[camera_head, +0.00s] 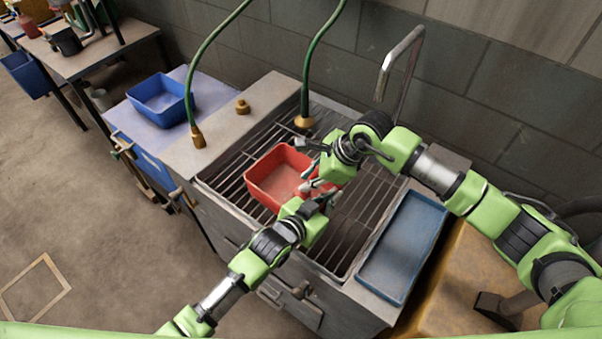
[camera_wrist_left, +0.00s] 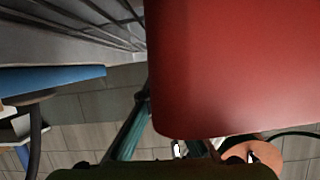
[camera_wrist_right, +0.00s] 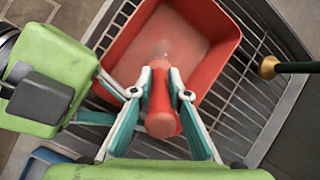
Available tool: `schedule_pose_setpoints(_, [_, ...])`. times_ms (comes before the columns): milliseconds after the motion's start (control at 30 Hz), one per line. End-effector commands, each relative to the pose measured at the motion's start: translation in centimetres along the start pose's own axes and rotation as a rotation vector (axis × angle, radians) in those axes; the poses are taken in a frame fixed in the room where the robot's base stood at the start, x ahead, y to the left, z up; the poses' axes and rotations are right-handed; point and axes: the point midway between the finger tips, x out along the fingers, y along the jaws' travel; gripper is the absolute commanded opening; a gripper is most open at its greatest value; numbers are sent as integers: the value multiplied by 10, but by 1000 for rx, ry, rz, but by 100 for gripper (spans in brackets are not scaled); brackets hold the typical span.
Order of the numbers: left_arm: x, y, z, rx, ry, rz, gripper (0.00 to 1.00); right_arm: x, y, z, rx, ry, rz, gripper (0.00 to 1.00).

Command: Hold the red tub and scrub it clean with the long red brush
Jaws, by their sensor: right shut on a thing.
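The red tub (camera_head: 265,188) sits on the metal rack of the sink and looks upright. Its inside shows in the right wrist view (camera_wrist_right: 205,45). My right gripper (camera_wrist_right: 160,93) is shut on the red brush (camera_wrist_right: 160,118), holding it by its handle over the tub. The brush's far end is blurred against the tub floor, so I cannot tell whether it touches. My left gripper (camera_head: 318,197) is at the tub's near right rim, with one finger on each side of the wall. In the left wrist view the tub wall (camera_wrist_left: 235,65) hides one finger, so its grip is unclear.
A blue tray (camera_head: 405,245) lies right of the sink. A blue bin (camera_head: 160,100) stands on the side table at left. The rack (camera_head: 350,225) is bare in front and right of the tub.

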Motion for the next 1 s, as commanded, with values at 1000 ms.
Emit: schedule_pose_setpoints(1000, [0, 0, 0, 0, 1, 0, 0, 32, -33, 49, 0, 0, 1, 0])
